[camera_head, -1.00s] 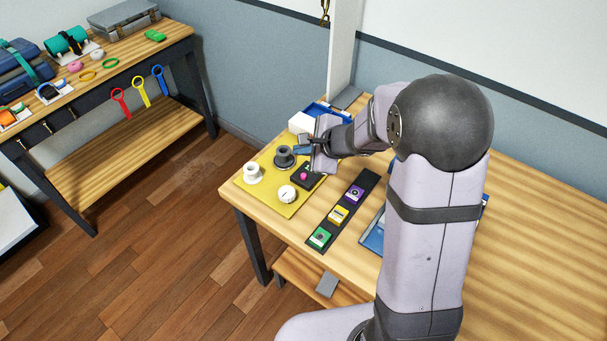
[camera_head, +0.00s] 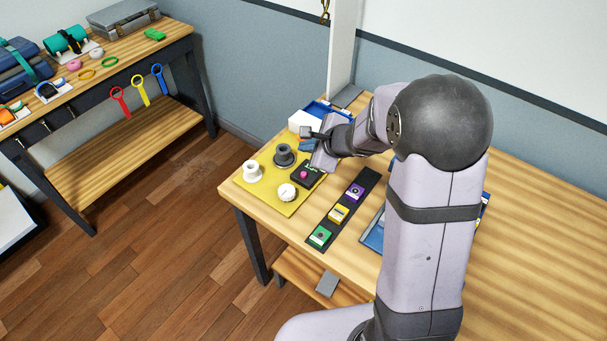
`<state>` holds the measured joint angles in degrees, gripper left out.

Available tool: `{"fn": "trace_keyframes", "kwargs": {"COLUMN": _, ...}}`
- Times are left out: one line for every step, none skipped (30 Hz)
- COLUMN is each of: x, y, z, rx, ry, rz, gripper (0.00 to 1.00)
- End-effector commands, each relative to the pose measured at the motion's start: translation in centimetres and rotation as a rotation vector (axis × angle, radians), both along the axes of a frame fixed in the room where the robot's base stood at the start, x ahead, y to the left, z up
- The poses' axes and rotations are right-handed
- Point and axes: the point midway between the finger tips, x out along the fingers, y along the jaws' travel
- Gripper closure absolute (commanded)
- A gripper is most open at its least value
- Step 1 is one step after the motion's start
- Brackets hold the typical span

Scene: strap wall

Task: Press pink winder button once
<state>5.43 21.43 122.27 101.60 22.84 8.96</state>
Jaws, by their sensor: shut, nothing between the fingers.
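The pink winder button (camera_head: 304,174) sits on a small black box (camera_head: 313,179) at the right side of a yellow board (camera_head: 256,193) on the wooden table. My gripper (camera_head: 304,132) is shut and empty. The wrist hides part of the table just behind the black box.
The board also holds a dark grey spool (camera_head: 284,155), a white spool (camera_head: 252,171) and a white knob (camera_head: 287,192). A black strip (camera_head: 329,215) with purple, yellow and green units lies to the right. A white and blue box (camera_head: 302,119) stands behind.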

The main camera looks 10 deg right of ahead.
Motion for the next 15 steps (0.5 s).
{"fn": "trace_keyframes", "kwargs": {"x": 0.0, "y": 0.0, "z": -0.9, "rx": 0.000, "ry": 0.001, "rz": 0.001, "gripper": 1.00}}
{"fn": "trace_keyframes", "kwargs": {"x": 0.0, "y": 0.0, "z": -1.1, "rx": 0.000, "ry": 0.001, "rz": 0.001, "gripper": 1.00}}
{"fn": "trace_keyframes", "kwargs": {"x": 0.0, "y": 0.0, "z": -1.6, "rx": 0.000, "ry": 0.001, "rz": 0.001, "gripper": 1.00}}
{"fn": "trace_keyframes", "kwargs": {"x": 0.0, "y": 0.0, "z": -1.9, "rx": 0.000, "ry": 0.002, "rz": 0.001, "gripper": 1.00}}
{"fn": "trace_keyframes", "kwargs": {"x": 0.0, "y": 0.0, "z": -2.3, "rx": 0.000, "ry": 0.002, "rz": 0.001, "gripper": 1.00}}
{"fn": "trace_keyframes", "kwargs": {"x": 0.0, "y": 0.0, "z": -2.7, "rx": 0.000, "ry": 0.001, "rz": 0.001, "gripper": 1.00}}
{"fn": "trace_keyframes", "kwargs": {"x": 0.0, "y": 0.0, "z": -3.1, "rx": 0.000, "ry": 0.001, "rz": 0.001, "gripper": 1.00}}
{"fn": "trace_keyframes", "kwargs": {"x": 0.0, "y": 0.0, "z": -3.5, "rx": 0.000, "ry": 0.001, "rz": 0.001, "gripper": 1.00}}
{"fn": "trace_keyframes", "kwargs": {"x": 0.0, "y": 0.0, "z": -4.0, "rx": 0.000, "ry": 0.001, "rz": 0.001, "gripper": 1.00}}
{"fn": "trace_keyframes", "kwargs": {"x": 0.0, "y": 0.0, "z": -4.3, "rx": 0.000, "ry": 0.001, "rz": 0.001, "gripper": 1.00}}
{"fn": "trace_keyframes", "kwargs": {"x": 0.0, "y": 0.0, "z": -4.7, "rx": 0.000, "ry": 0.001, "rz": 0.001, "gripper": 1.00}}
{"fn": "trace_keyframes", "kwargs": {"x": 0.0, "y": 0.0, "z": -5.2, "rx": 0.000, "ry": 0.001, "rz": 0.001, "gripper": 1.00}}
{"fn": "trace_keyframes", "kwargs": {"x": 0.0, "y": 0.0, "z": -5.6, "rx": 0.000, "ry": 0.001, "rz": 0.001, "gripper": 1.00}}
{"fn": "trace_keyframes", "kwargs": {"x": 0.0, "y": 0.0, "z": -5.9, "rx": -0.001, "ry": 0.001, "rz": 0.001, "gripper": 1.00}}
{"fn": "trace_keyframes", "kwargs": {"x": 0.0, "y": 0.0, "z": -6.3, "rx": -0.001, "ry": 0.000, "rz": 0.001, "gripper": 1.00}}
